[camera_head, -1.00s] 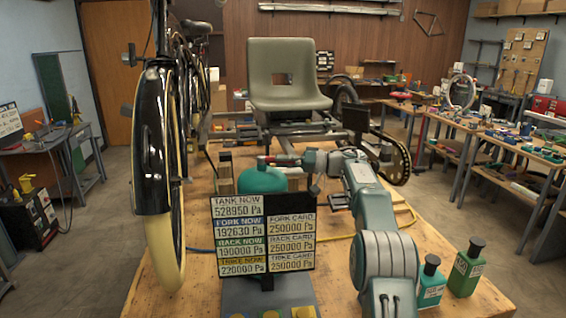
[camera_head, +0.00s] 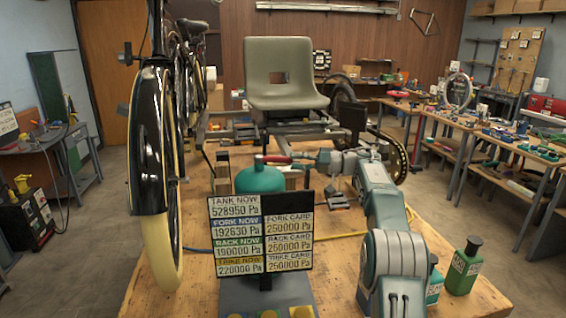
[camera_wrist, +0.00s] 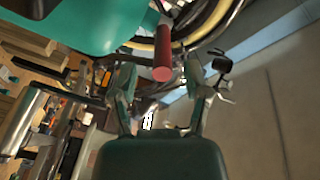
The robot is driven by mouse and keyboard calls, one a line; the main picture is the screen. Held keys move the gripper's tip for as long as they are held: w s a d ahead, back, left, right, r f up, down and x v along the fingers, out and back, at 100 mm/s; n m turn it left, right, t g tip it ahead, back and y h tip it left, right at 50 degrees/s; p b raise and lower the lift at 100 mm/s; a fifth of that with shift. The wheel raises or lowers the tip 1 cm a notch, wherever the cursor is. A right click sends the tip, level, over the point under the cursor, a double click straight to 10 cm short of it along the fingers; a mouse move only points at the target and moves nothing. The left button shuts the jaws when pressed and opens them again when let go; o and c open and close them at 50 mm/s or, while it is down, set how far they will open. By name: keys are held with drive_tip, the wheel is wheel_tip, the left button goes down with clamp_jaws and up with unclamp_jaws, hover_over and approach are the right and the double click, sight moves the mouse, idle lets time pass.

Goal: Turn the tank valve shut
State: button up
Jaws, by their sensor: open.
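The tank (camera_head: 258,181) is a rounded teal vessel on the wooden bench, partly hidden behind the readout board. Its valve has a red handle (camera_head: 278,159) on top, pointing right toward my gripper. In the wrist view the red handle (camera_wrist: 163,58) hangs from the top, beside the teal tank (camera_wrist: 85,22). My gripper (camera_wrist: 160,78) is open, its two fingers spread on either side of the handle's end. Whether the handle's tip lies between the fingertips or just beyond them I cannot tell. In the head view my gripper (camera_head: 308,162) is right of the tank.
The readout board (camera_head: 262,235) stands in front of the tank; TANK NOW reads 528950 Pa. A black bicycle wheel (camera_head: 160,170) stands at left. A grey seat (camera_head: 282,75) is behind. Green bottles (camera_head: 464,268) stand at the bench's right front. A yellow hose crosses the bench.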

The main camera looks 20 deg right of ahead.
drive_tip(key=v, duration=0.7)
drive_tip(key=shift+d+f, duration=0.15)
drive_tip(key=shift+d, duration=0.2)
drive_tip(key=c, duration=0.6)
drive_tip(key=shift+a+r, duration=0.15)
drive_tip(key=shift+r, duration=0.15)
clamp_jaws()
drive_tip(key=s+a+r+n+t+h, duration=0.35)
drive_tip(key=r+n+t, duration=0.25)
drive_tip(key=n, duration=0.4)
drive_tip(key=s+a+f+n+t+h, duration=0.2)
drive_tip(key=s+a+f+n+h, duration=0.15)
drive_tip(key=s+n+h, duration=0.4)
drive_tip(key=n+y, duration=0.2)
approach(279, 161)
drive_tip(key=w+a, duration=0.1)
drive_tip(key=a, duration=0.2)
drive_tip(key=w+a, duration=0.1)
drive_tip(key=shift+w+a+f, duration=0.15)
drive_tip(key=shift+w+a, duration=0.2)
drive_tip(key=shift+a, duration=0.05)
drive_tip(key=shift+w+d+f, duration=0.1)
drive_tip(key=shift+w+d, duration=0.15)
drive_tip(key=shift+w, duration=0.3)
drive_tip(key=shift+w+d+f, duration=0.1)
drive_tip(key=shift+w+d, duration=0.15)
drive_tip(key=shift+w, duration=0.25)
drive_tip(key=shift+w+d+f, duration=0.1)
drive_tip(key=shift+w+d, duration=0.15)
drive_tip(key=shift+w, duration=0.35)
